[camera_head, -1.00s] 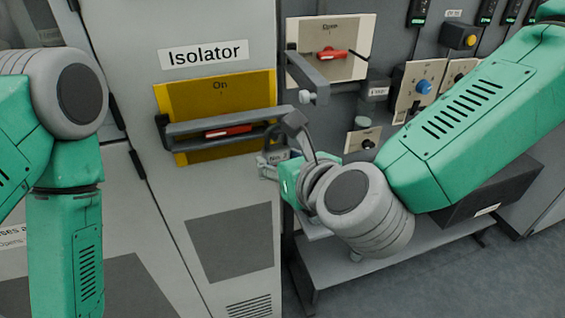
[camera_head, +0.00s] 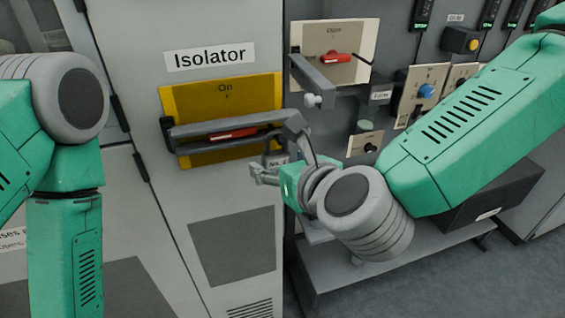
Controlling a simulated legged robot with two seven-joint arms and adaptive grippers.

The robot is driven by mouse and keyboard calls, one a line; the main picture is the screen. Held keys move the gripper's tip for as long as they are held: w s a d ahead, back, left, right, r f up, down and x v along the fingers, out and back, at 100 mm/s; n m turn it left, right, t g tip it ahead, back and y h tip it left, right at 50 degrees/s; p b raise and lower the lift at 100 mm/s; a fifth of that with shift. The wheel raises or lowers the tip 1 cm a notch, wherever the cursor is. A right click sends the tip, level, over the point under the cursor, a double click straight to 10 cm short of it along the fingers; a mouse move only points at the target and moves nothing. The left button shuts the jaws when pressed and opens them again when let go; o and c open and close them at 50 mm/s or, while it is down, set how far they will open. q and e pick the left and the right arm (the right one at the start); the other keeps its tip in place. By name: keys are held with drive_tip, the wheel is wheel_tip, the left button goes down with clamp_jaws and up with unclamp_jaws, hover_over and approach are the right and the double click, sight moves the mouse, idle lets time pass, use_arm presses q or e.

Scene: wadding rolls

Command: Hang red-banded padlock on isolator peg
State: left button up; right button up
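The isolator panel is a yellow plate (camera_head: 225,98) marked On, with a red handle (camera_head: 234,134) behind a grey horizontal bar (camera_head: 200,130). A small grey padlock-like body with a pale label (camera_head: 277,159) shows at the bar's right end, below a dark curved shackle. Its red band cannot be made out, and my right wrist partly hides the spot, so I cannot tell how it sits on the peg. My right gripper (camera_head: 256,174) is just below and left of it, its fingertips apart and seemingly empty. My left gripper is out of view; only my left arm shows.
To the right is a second panel (camera_head: 348,35) marked Open, with a red handle and a protruding grey bar (camera_head: 318,78). A grey bench (camera_head: 330,275) stands below my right arm.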

drive_tip(key=shift+a, duration=0.1)
drive_tip(key=v, duration=0.8)
drive_tip(key=s+d+f+n+g+h, duration=0.1)
drive_tip(key=s+d+f+n+g, duration=0.1)
drive_tip(key=f+n, duration=0.45)
drive_tip(key=s+d+f+n+g, duration=0.2)
drive_tip(key=d+f+n, duration=0.1)
drive_tip(key=f, duration=0.6)
drive_tip(key=s+d+f+n+g+h, duration=0.1)
drive_tip(key=s+d+f+n+g, duration=0.1)
drive_tip(key=f+n, duration=0.45)
drive_tip(key=s+d+f+n+g+h, duration=0.2)
drive_tip(key=s+d+f+n, duration=0.4)
drive_tip(key=d+f+n, duration=0.1)
drive_tip(key=s+d+f+n+g+h+b, duration=0.1)
drive_tip(key=s+d+f+n+g, duration=0.2)
drive_tip(key=s+d+f+n, duration=0.4)
drive_tip(key=d+f+n, duration=0.1)
drive_tip(key=d, duration=0.3)
drive_tip(key=shift+d+f+n+h, duration=0.25)
drive_tip(key=shift+d+n+h, duration=0.15)
